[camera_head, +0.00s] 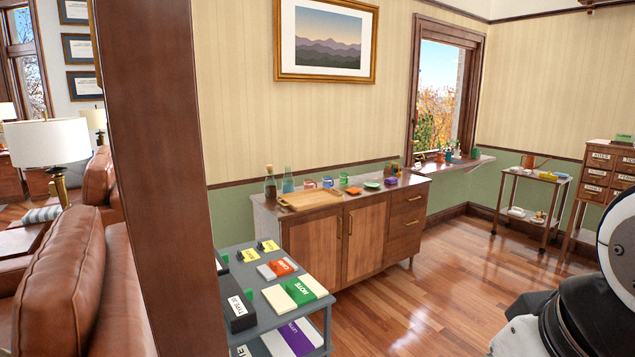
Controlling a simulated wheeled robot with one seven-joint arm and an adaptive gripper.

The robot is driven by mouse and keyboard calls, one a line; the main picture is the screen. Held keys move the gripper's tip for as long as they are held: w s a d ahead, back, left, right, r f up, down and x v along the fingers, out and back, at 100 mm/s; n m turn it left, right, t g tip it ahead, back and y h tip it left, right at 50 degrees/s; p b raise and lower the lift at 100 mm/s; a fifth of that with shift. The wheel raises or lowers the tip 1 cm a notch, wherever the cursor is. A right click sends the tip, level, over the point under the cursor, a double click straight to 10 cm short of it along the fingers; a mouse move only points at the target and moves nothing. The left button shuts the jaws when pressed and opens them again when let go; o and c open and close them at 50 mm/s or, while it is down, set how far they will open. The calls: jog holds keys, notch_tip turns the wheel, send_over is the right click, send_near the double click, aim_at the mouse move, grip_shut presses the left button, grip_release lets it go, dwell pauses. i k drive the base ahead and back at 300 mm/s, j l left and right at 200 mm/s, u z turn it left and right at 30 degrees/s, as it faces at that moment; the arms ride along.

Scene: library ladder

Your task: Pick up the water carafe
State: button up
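A clear blue-green glass vessel (288,185), which looks like the water carafe, stands upright at the left end of the wooden sideboard (335,245), against the wall. A dark bottle (270,188) stands just left of it. A wooden tray (310,199) lies in front of it. The vessel is small in the picture, and its lower part is partly hidden by the tray's area. Part of my arm shows at the lower right edge, far from the sideboard. My gripper cannot be seen.
Several mugs (327,182) and small items line the sideboard. A grey cart (262,321) with boxes stands before its left end. A wooden post (160,180) and leather sofa (70,270) are left. Open wood floor (440,290) lies right, with a small trolley (529,211) beyond.

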aim_at(288, 180)
jog(key=i+l+z, duration=0.15)
jog(key=i+z, duration=0.45)
jog(key=i+l+z, duration=0.25)
jog(key=i+z, duration=0.2)
jog(key=i, duration=0.5)
jog(key=i+j+z, duration=0.1)
jog(key=i+z, duration=0.35)
jog(key=i, duration=0.45)
jog(key=i+u, duration=0.75)
jog(key=i+l+u, duration=0.2)
jog(key=i+u, duration=0.2)
jog(key=i+j+u, duration=0.2)
jog(key=u, duration=0.2)
jog(key=i+u, duration=0.75)
jog(key=i+j+z, duration=0.15)
jog(key=i+j, duration=0.45)
jog(key=i+j+z, duration=0.15)
jog(key=i+j, duration=0.35)
jog(key=j, duration=0.15)
